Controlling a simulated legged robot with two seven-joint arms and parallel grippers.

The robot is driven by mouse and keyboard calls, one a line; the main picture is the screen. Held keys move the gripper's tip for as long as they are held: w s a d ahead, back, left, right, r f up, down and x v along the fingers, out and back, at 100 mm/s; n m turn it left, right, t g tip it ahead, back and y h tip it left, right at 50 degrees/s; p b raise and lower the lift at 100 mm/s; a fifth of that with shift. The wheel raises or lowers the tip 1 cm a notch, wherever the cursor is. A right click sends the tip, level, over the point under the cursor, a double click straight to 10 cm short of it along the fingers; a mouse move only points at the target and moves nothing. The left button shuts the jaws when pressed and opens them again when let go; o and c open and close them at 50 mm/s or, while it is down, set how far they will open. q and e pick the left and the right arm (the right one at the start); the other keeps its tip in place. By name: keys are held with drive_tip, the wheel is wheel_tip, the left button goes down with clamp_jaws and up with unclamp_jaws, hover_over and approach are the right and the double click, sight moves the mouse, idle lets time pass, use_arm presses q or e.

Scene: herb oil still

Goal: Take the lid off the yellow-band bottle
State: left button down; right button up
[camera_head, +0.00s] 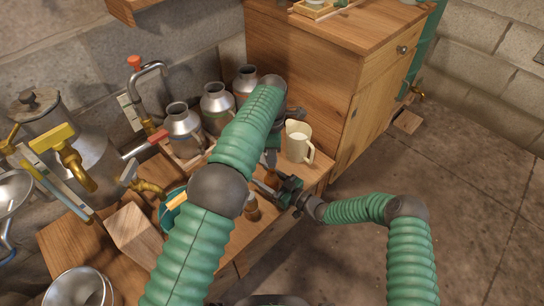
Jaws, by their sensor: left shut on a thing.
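Several small brown bottles stand or are held over the wooden bench. One brown bottle (271,179) is at my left gripper (269,167), which reaches down from above and is shut on it. My own arm hides much of this grip. My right gripper (277,191) comes in from the right, close beside the same bottle; its fingers are too small and overlapped to tell open from shut. Another brown bottle (251,211) stands just left of and below the grippers. I cannot make out a yellow band or a separate lid on either bottle.
Metal cans (184,130) stand in a row at the back. A cream jug (298,142) is close behind the grippers. A wooden block (134,234), a metal pot (78,289) and a large still (75,150) are at left. A wooden cabinet (300,85) stands behind.

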drive_tip(key=o, duration=0.3)
